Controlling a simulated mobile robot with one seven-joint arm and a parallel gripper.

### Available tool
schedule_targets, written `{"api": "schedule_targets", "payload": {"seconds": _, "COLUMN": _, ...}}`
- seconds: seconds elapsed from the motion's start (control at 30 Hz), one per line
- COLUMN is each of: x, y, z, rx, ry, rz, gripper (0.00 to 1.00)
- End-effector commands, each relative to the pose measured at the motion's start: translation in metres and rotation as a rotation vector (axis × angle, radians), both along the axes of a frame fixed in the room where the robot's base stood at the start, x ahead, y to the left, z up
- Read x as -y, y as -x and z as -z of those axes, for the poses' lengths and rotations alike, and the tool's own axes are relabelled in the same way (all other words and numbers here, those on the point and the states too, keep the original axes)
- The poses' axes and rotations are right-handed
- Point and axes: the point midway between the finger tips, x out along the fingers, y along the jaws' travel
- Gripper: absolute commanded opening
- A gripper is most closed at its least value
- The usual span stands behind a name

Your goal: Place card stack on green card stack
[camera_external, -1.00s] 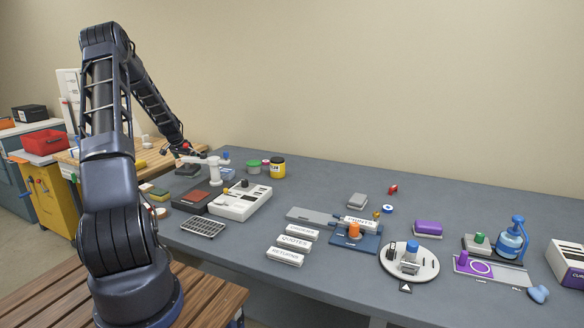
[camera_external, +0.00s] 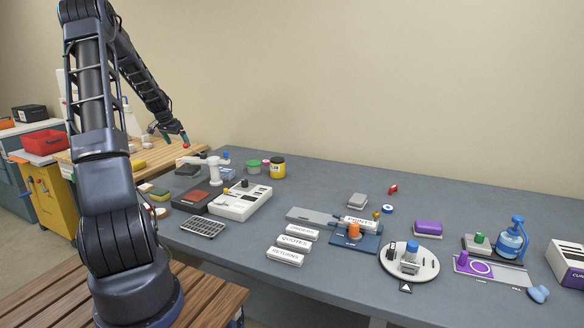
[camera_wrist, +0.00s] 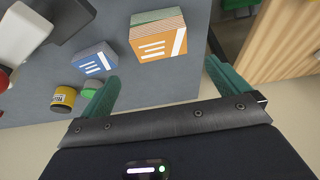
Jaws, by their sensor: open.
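In the wrist view an orange card stack (camera_wrist: 158,46) with white stripes lies on the grey table near the wooden bench. A green card face (camera_wrist: 155,16) shows along its upper edge; I cannot tell if they touch. A smaller blue card stack (camera_wrist: 95,60) lies to the left. My gripper (camera_wrist: 161,74) is open and empty, its green fingers pointing toward the orange stack, apart from it. In the external view my gripper (camera_external: 176,141) hangs above the table's far left end.
A yellow jar (camera_external: 278,167) and a green-lidded tub (camera_external: 253,167) stand at the back. A white-armed device (camera_external: 213,172) and a white panel (camera_external: 240,202) stand right of the stacks. A wooden bench (camera_external: 150,155) adjoins the table on the left. The table's back middle is clear.

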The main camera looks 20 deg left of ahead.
Motion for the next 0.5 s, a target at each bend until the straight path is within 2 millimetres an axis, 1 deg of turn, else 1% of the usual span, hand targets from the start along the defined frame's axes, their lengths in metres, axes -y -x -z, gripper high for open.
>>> {"api": "schedule_targets", "payload": {"seconds": 0.07, "x": 0.002, "y": 0.000, "z": -0.001, "rx": 0.000, "ry": 0.000, "rz": 0.001, "gripper": 1.00}}
{"api": "schedule_targets", "payload": {"seconds": 0.17, "x": 0.013, "y": -0.001, "z": -0.010, "rx": -0.004, "ry": -0.006, "rz": 0.006, "gripper": 1.00}}
{"api": "schedule_targets", "payload": {"seconds": 0.27, "x": 0.040, "y": 0.000, "z": -0.029, "rx": -0.014, "ry": -0.016, "rz": 0.017, "gripper": 1.00}}
{"api": "schedule_targets", "payload": {"seconds": 0.3, "x": 0.055, "y": 0.002, "z": -0.039, "rx": -0.020, "ry": -0.021, "rz": 0.023, "gripper": 1.00}}
{"api": "schedule_targets", "payload": {"seconds": 0.37, "x": 0.078, "y": 0.005, "z": -0.054, "rx": -0.028, "ry": -0.030, "rz": 0.028, "gripper": 1.00}}
{"api": "schedule_targets", "payload": {"seconds": 0.4, "x": 0.094, "y": 0.008, "z": -0.065, "rx": -0.034, "ry": -0.036, "rz": 0.032, "gripper": 1.00}}
{"api": "schedule_targets", "payload": {"seconds": 0.5, "x": 0.132, "y": 0.019, "z": -0.089, "rx": -0.046, "ry": -0.049, "rz": 0.036, "gripper": 1.00}}
